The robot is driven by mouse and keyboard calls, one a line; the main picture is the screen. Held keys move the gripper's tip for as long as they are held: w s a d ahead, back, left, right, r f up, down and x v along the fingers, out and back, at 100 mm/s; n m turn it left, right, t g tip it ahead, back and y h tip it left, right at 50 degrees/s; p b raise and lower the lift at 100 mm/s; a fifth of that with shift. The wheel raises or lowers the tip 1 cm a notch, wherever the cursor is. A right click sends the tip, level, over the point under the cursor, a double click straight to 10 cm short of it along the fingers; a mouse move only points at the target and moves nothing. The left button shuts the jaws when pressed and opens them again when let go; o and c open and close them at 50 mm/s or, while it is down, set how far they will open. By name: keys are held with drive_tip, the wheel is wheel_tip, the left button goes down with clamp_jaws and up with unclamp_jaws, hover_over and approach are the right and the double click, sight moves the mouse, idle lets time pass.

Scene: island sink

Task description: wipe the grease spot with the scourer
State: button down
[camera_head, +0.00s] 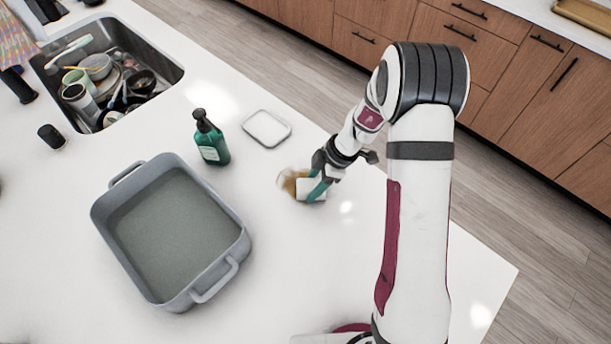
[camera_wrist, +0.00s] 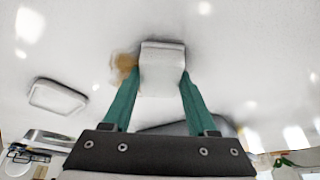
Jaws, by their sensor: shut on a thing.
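My gripper (camera_head: 319,188) is shut on the scourer (camera_head: 311,189), a small white block, low over the white countertop. In the wrist view the scourer (camera_wrist: 162,70) sits between the two teal fingers of my gripper (camera_wrist: 160,76). The grease spot (camera_head: 290,182) is a yellow-brown smear on the counter, just left of the scourer and partly hidden by it. It also shows in the wrist view (camera_wrist: 124,66), beside the scourer's left edge. I cannot tell whether the scourer touches the counter.
A green pump bottle (camera_head: 211,140) and a small white dish (camera_head: 267,128) stand left of and behind the spot. A large grey basin (camera_head: 236,248) stands at the left front. A sink (camera_head: 160,62) with dirty dishes lies far left. The counter right of the gripper is clear.

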sight(298, 181)
drive_tip(key=shift+s+d, duration=0.7)
drive_tip(key=shift+s, duration=0.2)
drive_tip(key=shift+s+a, duration=0.45)
drive_tip(key=shift+a, duration=0.15)
drive_tip(key=shift+w+a+r, duration=0.1)
drive_tip(key=shift+w+a, duration=1.25)
drive_tip(key=shift+w, duration=0.1)
drive_tip(key=shift+w+a, duration=0.55)
drive_tip(key=shift+w+a+f, duration=0.2)
drive_tip(key=shift+w+a, duration=0.05)
drive_tip(key=shift+w+a+r, duration=0.2)
drive_tip(key=shift+w+a, duration=0.6)
drive_tip(key=shift+w+a+f, duration=0.15)
drive_tip(key=shift+w+a, duration=0.9)
drive_tip(key=shift+w+a+r, duration=0.2)
drive_tip(key=shift+w, duration=0.05)
wheel_tip(298, 181, up, 8)
drive_tip(key=shift+s+f, duration=0.1)
